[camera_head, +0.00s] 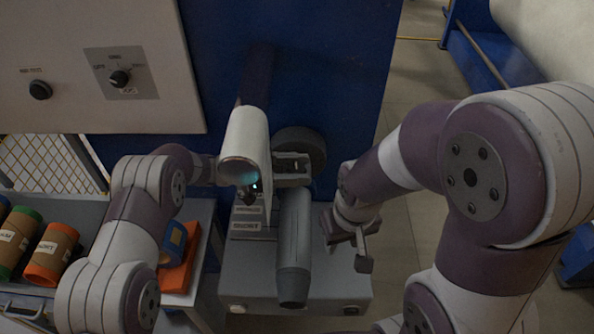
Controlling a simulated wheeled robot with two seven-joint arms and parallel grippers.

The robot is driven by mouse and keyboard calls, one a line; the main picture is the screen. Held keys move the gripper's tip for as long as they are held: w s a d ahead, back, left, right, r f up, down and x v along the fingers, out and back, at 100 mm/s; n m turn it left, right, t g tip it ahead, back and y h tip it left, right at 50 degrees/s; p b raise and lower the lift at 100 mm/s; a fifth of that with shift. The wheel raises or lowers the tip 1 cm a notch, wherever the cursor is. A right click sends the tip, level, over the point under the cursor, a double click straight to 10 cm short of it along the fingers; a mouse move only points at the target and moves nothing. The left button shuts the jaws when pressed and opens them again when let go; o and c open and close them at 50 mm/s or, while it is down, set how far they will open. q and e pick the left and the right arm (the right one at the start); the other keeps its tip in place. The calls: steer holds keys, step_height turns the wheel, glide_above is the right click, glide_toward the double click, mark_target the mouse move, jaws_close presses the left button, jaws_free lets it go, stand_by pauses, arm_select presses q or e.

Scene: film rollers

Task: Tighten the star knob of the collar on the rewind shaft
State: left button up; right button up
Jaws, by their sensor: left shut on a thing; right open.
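A thick grey cylinder with a tapered end (293,245) points toward me over the grey machine base; it looks like the rewind shaft. A dark round disc (300,145) is behind it. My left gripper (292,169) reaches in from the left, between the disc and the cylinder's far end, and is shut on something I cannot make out. A white hood (246,140) with a teal glow hides part of this hand. I cannot pick out the collar or its star knob. My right gripper (348,240) is open and empty, to the right of the cylinder and apart from it.
A blue panel (350,60) stands behind the shaft, with a grey control panel (60,50) at left. Labelled rolls (52,250) and an orange box (178,272) lie at lower left. The grey base (335,285) is below the cylinder. Open floor (415,110) shows at right.

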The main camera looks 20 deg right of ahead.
arm_select(q)
steer(key=o, duration=1)
steer(key=shift+c, duration=0.2)
steer(key=shift+w+a, duration=0.1)
steer(key=shift+a, duration=0.15)
steer(key=b+v, duration=0.4)
steer(key=v, duration=0.8)
steer(key=shift+a, duration=0.15)
